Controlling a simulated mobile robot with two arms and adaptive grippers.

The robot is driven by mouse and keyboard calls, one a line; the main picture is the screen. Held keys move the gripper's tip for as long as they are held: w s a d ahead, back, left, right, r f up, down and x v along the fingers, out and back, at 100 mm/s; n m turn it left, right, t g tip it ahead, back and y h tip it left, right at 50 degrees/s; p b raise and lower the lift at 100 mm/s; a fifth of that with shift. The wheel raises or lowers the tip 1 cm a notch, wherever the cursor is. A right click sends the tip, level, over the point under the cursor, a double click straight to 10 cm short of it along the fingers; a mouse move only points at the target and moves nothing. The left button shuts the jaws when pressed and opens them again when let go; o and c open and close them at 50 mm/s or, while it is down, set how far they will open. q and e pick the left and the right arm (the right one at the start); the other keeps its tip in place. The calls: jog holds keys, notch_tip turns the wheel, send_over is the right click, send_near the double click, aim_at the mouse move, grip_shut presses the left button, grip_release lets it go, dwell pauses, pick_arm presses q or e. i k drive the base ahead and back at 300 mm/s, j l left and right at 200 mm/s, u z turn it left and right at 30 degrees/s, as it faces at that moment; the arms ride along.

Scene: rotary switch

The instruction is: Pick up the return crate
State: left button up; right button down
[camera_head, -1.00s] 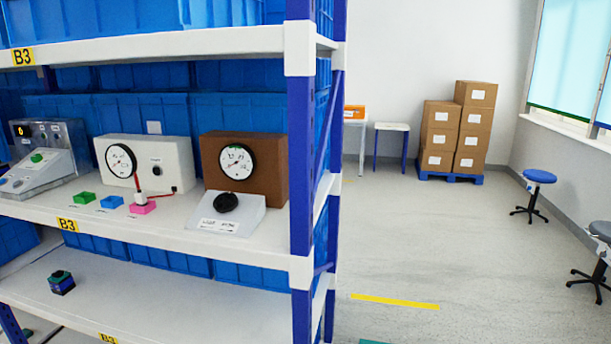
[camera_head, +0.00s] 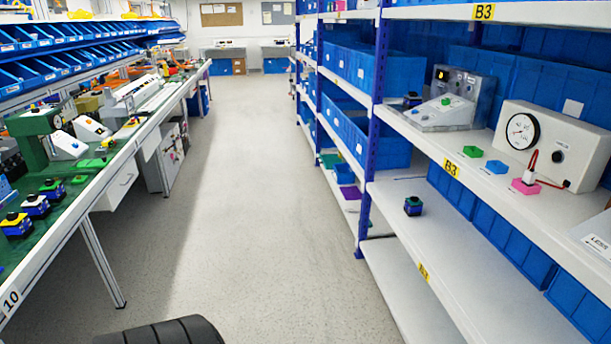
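No crate in view is clearly marked as the return crate. Large blue crates (camera_head: 372,70) stand on the upper and middle levels of the shelf rack, and I cannot tell whether one of them is it. More blue crates (camera_head: 520,257) sit beneath the shelf with the gauge box. Neither of my grippers is in view. A dark ribbed shape at the bottom edge may be part of me; no fingers show on it.
A clear aisle (camera_head: 245,190) runs between the workbench (camera_head: 112,163) on the left and the rack (camera_head: 400,190) on the right. The gauge box (camera_head: 556,145), a control panel box (camera_head: 452,100) and a small blue-black switch (camera_head: 413,206) are on the rack.

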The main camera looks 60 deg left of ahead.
aim_at(343, 174)
jog(key=u, duration=1.55)
